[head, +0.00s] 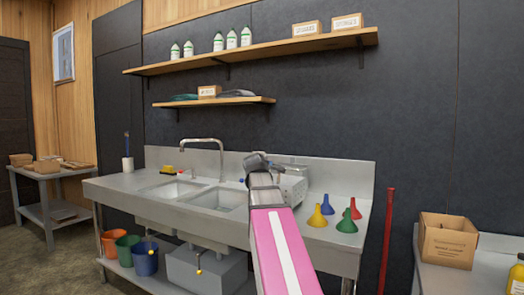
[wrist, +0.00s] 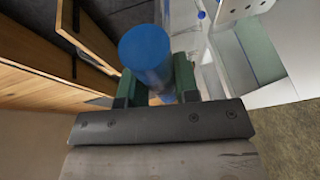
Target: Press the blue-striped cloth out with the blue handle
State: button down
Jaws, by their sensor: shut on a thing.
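My gripper (wrist: 155,88) has its two green-padded fingers closed around an upright-looking blue cylinder, the blue handle (wrist: 146,48), in the wrist view. In the head view my arm reaches over the right part of the sink counter, and the dark wrist (head: 257,162) hides the handle and most of what is beneath it. A metal box-like unit (head: 294,187) stands on the counter just right of my arm. Pale metal with round holes (wrist: 236,8) shows at the top right of the wrist view.
Two sink basins (head: 228,198) lie left of my arm. Several coloured funnels (head: 327,207) stand to its right. Shelves (head: 250,53) hang above. Orange, green and blue buckets (head: 145,261) stand below. A red pole (head: 386,240) leans right of the counter.

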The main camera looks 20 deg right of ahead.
notch_tip(320, 180, down, 6)
jog(key=shift+s+a+f, duration=0.25)
jog(key=shift+s+a, duration=0.1)
jog(key=shift+a, duration=0.05)
dwell(0.3)
jog(key=c, duration=0.8)
grip_release()
jog(key=shift+c, duration=0.2)
jog(key=v, duration=1.1)
jog(key=shift+w, duration=0.1)
